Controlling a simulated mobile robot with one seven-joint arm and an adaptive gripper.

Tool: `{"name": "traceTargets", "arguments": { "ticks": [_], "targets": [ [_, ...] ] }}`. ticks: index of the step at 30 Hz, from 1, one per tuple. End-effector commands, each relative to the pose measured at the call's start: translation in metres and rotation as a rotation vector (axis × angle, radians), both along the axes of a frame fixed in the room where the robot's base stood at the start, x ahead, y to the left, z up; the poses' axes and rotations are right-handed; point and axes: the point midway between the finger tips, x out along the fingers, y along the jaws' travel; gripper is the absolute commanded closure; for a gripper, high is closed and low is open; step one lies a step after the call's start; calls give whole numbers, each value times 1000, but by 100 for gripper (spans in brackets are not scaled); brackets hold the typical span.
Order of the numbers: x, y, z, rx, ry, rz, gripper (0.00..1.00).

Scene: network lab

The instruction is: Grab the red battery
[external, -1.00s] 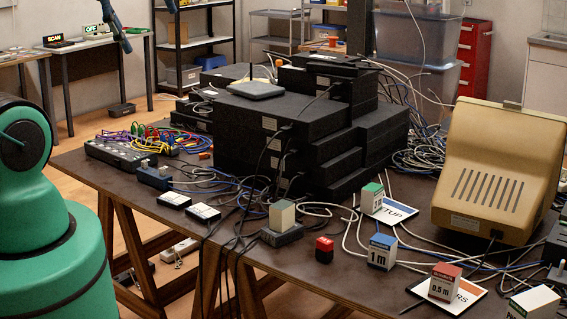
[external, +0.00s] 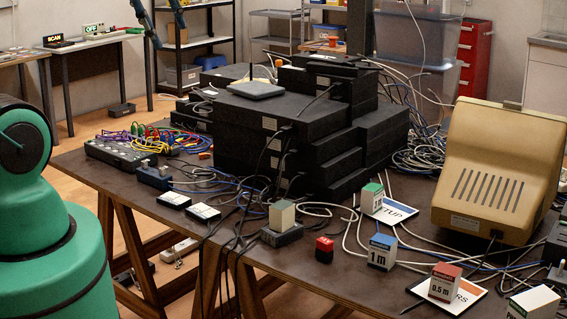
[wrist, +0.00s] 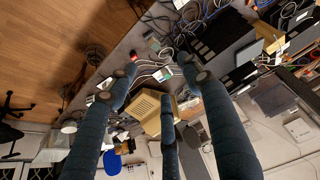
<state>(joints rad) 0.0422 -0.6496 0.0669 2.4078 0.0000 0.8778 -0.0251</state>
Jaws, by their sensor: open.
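The red battery (external: 324,249) is a small red block with a dark lower part. It stands on the dark table, near its front edge in the external view. In the wrist view a small red block (wrist: 134,57), apparently the battery, shows just beyond the left finger's tip. My gripper (external: 170,36) is at the top left of the external view, with only its blue fingers in frame. It is high above and apart from the battery. In the wrist view my gripper (wrist: 160,70) has its dark blue fingers spread, with nothing held between them.
A beige block on a dark base (external: 283,218) stands left of the battery, and a blue-and-white 1 m box (external: 382,252) stands right. Loose cables run around them. Stacked black devices (external: 262,140) rise behind. A large beige case (external: 499,170) stands at the right.

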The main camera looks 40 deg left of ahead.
Motion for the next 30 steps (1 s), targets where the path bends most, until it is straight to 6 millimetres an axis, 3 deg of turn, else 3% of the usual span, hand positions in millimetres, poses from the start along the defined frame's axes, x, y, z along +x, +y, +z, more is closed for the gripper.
{"name": "traceTargets", "arguments": {
  "ticks": [14,23,30],
  "targets": [
    [117,-58,-66,-9,151,-51,50],
    [179,-107,-138,-3,241,-79,50],
    [217,-149,-212,10,314,-100,50]
  ]
}}
